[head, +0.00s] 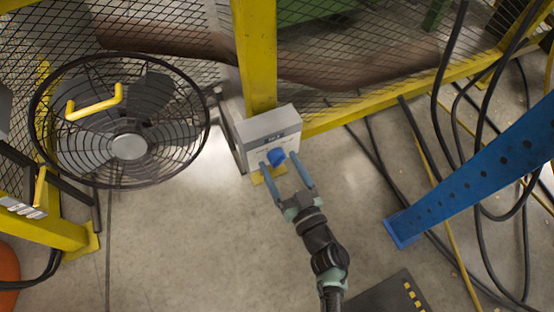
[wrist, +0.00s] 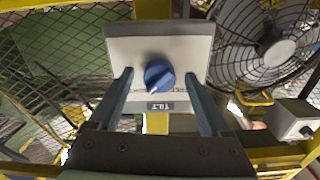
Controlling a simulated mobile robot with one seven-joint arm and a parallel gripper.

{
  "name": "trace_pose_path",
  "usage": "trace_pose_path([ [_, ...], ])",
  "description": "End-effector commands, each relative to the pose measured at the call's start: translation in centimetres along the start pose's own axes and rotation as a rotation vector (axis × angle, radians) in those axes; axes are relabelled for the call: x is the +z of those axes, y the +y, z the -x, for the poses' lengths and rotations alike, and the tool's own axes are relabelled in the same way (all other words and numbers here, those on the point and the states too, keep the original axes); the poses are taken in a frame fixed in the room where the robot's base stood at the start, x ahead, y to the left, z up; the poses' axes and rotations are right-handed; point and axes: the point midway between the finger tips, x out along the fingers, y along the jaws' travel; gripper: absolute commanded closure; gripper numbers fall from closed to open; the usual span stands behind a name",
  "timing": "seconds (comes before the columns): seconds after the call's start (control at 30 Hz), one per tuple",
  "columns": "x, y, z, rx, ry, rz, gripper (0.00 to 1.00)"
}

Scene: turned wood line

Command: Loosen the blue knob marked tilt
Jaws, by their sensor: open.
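The blue knob (head: 275,156) sits on the front of a light grey box (head: 262,128) fixed at the foot of a yellow post. In the wrist view the blue knob (wrist: 158,75) is round with a pale pointer mark, and a dark label reading TILT (wrist: 169,106) is beside it on the box's face (wrist: 195,55). My gripper (head: 287,168) is open, with its two blue-grey fingers reaching toward the box. In the wrist view my gripper (wrist: 160,80) has one finger on each side of the knob, with gaps between. I cannot tell how far the fingertips are from the box's face.
A black caged fan (head: 128,146) with a yellow handle stands left of the box. A yellow post (head: 256,60) and mesh fence rise behind it. A blue perforated beam (head: 480,170) and black cables lie to the right. Bare concrete floor (head: 190,250) is open at the lower left.

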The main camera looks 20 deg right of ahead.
Motion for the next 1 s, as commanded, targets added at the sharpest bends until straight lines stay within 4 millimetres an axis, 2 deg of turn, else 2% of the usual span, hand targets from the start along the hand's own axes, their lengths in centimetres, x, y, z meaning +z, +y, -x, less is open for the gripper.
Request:
trace_pose_path([
  [0.17,-0.03,0.00,-0.01,0.000,0.001,0.000,0.19],
  [0.63,-0.02,0.00,-0.02,0.000,0.000,0.000,1.00],
  [1.0,-0.04,0.02,-0.03,0.001,0.000,0.058,1.00],
])
